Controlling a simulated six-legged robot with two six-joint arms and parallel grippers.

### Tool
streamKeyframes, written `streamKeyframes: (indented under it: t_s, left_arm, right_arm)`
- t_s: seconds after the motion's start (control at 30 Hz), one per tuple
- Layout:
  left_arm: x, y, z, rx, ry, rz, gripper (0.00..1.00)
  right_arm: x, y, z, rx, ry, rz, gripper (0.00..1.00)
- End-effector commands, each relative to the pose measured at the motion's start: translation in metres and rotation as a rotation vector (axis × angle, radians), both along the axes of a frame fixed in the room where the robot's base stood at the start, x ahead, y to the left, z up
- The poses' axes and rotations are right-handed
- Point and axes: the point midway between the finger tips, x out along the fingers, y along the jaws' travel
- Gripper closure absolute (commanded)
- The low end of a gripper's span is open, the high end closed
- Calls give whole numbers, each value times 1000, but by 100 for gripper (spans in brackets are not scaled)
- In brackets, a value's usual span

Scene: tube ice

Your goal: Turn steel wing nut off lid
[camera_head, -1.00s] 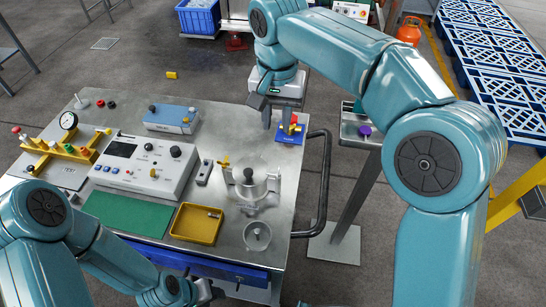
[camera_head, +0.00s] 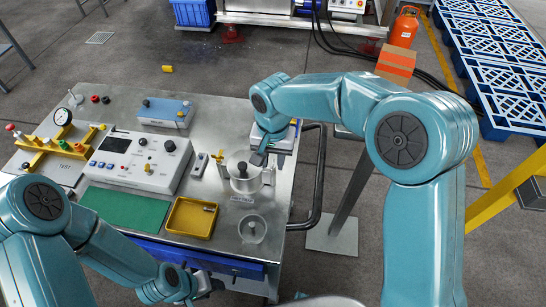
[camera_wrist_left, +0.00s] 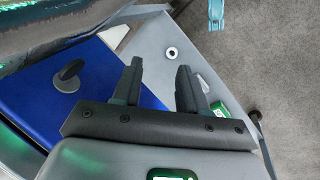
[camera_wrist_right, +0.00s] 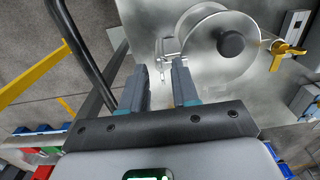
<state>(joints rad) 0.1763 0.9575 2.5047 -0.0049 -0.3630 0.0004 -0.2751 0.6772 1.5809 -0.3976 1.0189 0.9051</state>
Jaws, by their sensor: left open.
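The steel pot with its round lid (camera_head: 240,169) and dark knob stands on the right part of the bench. In the right wrist view the lid (camera_wrist_right: 205,55) fills the upper right. A bright steel fitting (camera_wrist_right: 166,57) sits at the lid's edge, ahead of the fingertips; I cannot tell surely that it is the wing nut. My right gripper (camera_head: 261,157) is just above the pot's right edge. Its fingers (camera_wrist_right: 158,78) are apart, with nothing between them. My left gripper (camera_wrist_left: 157,75) is open and empty, low by the bench's front edge and the blue drawer (camera_wrist_left: 90,85).
A yellow tray (camera_head: 191,218), a clear cup (camera_head: 252,229) and a green mat (camera_head: 125,207) lie in front. A grey control box (camera_head: 140,160) stands left of the pot, with a small yellow-handled valve (camera_head: 217,157) between. A bench rail (camera_head: 319,180) runs along the right edge.

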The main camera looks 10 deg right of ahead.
Motion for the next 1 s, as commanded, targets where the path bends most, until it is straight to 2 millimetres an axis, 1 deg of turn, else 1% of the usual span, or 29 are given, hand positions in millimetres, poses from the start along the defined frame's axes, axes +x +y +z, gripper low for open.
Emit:
streamKeyframes:
  t_s: [0.23,0.27,0.3,0.33,0.37,0.73,0.87,1.0]
  left_arm:
    - [0,0,0,0,0,0,57]
    - [0,0,0,0,0,0,57]
    - [0,0,0,0,0,0,57]
    - [0,0,0,0,0,0,57]
    - [0,0,0,0,0,0,57]
    - [0,0,0,0,0,0,57]
    - [0,0,-1,0,0,0,57]
    - [0,0,-2,0,0,0,57]
  right_arm:
    - [1,0,-2,0,0,0,70]
    - [1,0,-2,0,0,0,73]
    - [1,0,-2,0,0,0,86]
    - [1,0,-2,0,0,0,96]
    - [1,0,-2,0,0,0,100]
    - [1,0,-1,0,0,22,100]
    - [1,0,-1,-1,-1,72,100]
    - [1,0,-1,0,-2,162,100]
